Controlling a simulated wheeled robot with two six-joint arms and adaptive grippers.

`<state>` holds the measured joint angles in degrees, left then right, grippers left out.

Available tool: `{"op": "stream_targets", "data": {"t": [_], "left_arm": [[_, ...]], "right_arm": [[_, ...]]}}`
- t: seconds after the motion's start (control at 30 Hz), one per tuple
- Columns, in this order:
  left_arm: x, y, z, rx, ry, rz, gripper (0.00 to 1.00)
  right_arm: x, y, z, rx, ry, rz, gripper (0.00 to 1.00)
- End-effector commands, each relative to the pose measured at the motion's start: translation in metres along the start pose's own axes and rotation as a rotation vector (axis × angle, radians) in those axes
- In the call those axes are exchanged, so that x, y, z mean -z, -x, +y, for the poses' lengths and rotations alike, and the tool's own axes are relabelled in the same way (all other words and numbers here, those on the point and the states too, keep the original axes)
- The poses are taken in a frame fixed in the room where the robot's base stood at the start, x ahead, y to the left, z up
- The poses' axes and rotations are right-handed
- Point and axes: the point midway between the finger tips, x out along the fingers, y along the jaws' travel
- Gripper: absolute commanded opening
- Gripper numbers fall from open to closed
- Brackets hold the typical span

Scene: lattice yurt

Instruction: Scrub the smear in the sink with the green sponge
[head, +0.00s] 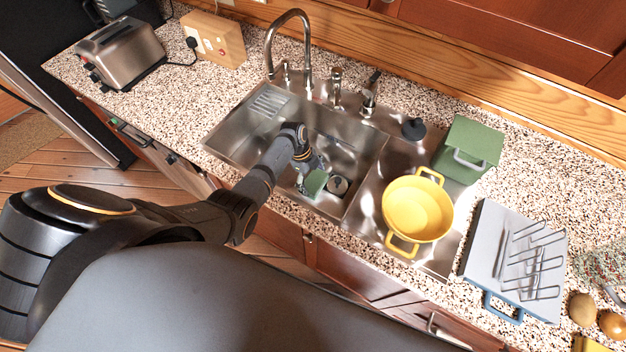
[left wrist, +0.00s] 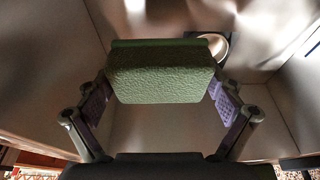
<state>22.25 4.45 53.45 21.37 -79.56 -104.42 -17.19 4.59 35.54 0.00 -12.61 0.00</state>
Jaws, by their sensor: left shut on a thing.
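My left gripper (left wrist: 160,95) is shut on the green sponge (left wrist: 160,76), with a finger on each side of it in the left wrist view. In the head view the left arm reaches into the steel sink (head: 345,150); the sponge (head: 315,183) shows low in the basin, close to the dark round drain (head: 338,185). The drain also shows behind the sponge in the left wrist view (left wrist: 216,45). I cannot tell whether the sponge touches the basin floor. I cannot make out the smear. My right gripper is not in view.
A yellow pot (head: 417,210) stands on the right part of the sink unit. A green box (head: 468,150) and a grey dish rack (head: 515,262) are farther right. The faucet (head: 290,40) rises behind the basin. A toaster (head: 122,52) stands at the back left.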

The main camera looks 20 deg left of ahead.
Motion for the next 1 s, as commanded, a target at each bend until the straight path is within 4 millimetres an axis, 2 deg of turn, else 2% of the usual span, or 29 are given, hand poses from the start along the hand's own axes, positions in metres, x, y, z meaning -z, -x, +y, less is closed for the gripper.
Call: {"op": "stream_targets", "data": {"t": [0.03,0.1,0.3,0.4,1.0], "left_arm": [[0.004,0.014,0.0,0.0,0.0,0.0,0.59],[0.007,0.023,0.0,0.0,0.0,0.0,0.59],[0.014,0.046,0.0,0.0,0.0,0.0,0.59],[0.017,0.055,-0.001,0.002,-0.001,-0.001,0.59],[0.042,0.135,0.0,0.001,0.0,0.0,0.59]], "right_arm": [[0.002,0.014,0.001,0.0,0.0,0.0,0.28],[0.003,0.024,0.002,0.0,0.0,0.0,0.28],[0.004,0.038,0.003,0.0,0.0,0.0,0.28],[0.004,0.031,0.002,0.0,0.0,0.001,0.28],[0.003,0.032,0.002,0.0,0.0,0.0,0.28]]}}
